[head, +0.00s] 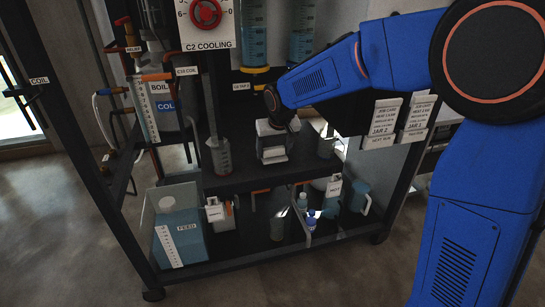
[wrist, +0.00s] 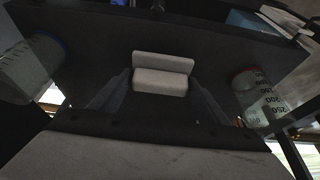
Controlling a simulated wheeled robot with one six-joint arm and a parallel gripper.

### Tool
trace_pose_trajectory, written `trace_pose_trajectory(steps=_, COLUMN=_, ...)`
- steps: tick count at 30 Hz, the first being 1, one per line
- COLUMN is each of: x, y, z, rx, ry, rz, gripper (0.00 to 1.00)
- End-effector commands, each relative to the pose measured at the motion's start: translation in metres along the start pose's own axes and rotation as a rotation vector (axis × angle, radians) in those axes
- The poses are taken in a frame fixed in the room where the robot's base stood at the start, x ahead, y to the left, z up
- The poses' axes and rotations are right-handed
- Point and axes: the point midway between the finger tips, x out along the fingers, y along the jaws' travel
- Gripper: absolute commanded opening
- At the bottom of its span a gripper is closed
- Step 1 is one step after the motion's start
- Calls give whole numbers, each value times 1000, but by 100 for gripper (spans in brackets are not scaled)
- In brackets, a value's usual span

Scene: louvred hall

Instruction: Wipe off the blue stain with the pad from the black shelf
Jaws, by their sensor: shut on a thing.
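My gripper (head: 272,143) reaches in over the black shelf (head: 245,178) and is shut on a pale pad (head: 273,155). In the wrist view the pad (wrist: 161,82) sits between the two dark fingers of the gripper (wrist: 160,92), low over the dark shelf surface (wrist: 95,60). I cannot tell whether the pad touches the shelf. I cannot make out the blue stain in either view; the pad and gripper hide part of the shelf.
A graduated beaker (head: 219,156) stands left of the gripper and another vessel (head: 326,141) stands right. Rack posts (head: 104,205) and hanging jar labels (head: 383,118) are close by. A blue FEED container (head: 181,232) and several vessels stand on the lower shelf.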

Motion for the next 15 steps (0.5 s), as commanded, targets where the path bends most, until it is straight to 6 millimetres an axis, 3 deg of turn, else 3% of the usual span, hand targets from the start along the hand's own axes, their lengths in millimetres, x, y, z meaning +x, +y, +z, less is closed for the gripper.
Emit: trace_pose_trajectory(steps=15, x=-43, y=10, z=-18, rx=6, ry=1, rz=2, gripper=49)
